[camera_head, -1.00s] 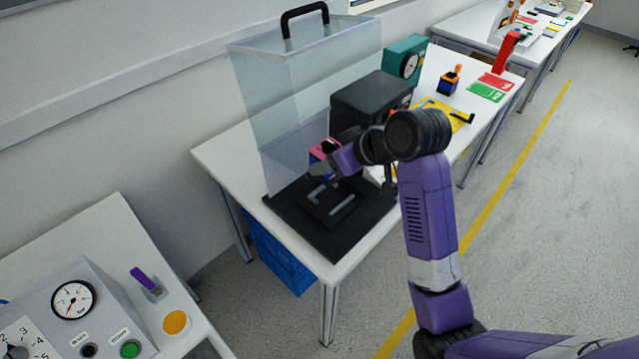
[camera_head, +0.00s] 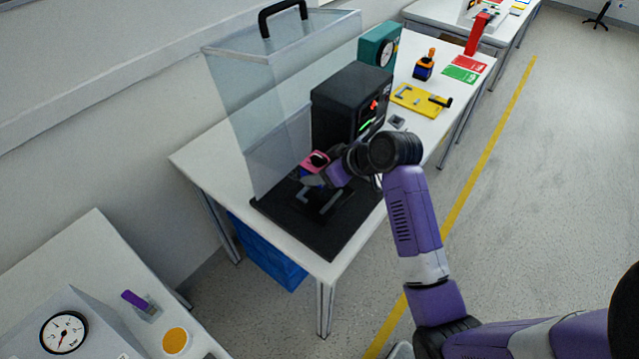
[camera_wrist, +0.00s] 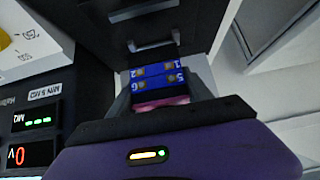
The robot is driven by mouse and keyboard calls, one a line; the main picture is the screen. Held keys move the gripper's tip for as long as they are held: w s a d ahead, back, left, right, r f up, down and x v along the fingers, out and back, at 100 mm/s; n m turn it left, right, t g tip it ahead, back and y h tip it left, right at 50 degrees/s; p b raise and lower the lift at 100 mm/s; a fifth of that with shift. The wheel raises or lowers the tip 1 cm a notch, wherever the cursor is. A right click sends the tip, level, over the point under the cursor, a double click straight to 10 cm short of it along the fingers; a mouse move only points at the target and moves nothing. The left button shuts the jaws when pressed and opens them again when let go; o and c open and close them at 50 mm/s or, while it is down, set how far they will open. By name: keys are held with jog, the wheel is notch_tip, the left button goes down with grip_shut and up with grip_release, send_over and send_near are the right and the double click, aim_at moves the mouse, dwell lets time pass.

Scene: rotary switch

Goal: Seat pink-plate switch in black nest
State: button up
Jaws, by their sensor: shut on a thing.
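The pink-plate switch (camera_head: 314,162) has a pink top plate with a black knob and a blue body. My gripper (camera_head: 318,178) is shut on it and holds it over the black nest (camera_head: 330,203). In the wrist view the switch's blue terminal side (camera_wrist: 158,80) shows numbers, with a strip of pink below, between the jaws. The nest is a black plate with light L-shaped corner guides on a larger black base (camera_head: 300,229). My gripper and the switch hide part of the nest. I cannot tell whether the switch touches it.
A clear guard (camera_head: 262,110) with a black handle stands behind the nest. A black instrument box (camera_head: 345,105) with lit displays is close to the right. A yellow fixture (camera_head: 418,101) and an orange-topped switch (camera_head: 424,66) lie farther along the table.

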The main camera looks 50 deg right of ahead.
jog(key=shift+f, duration=2.7)
grip_shut()
jog(key=o, duration=1.5)
grip_release()
jog(key=shift+f, duration=0.15)
jog(key=shift+o, duration=0.5)
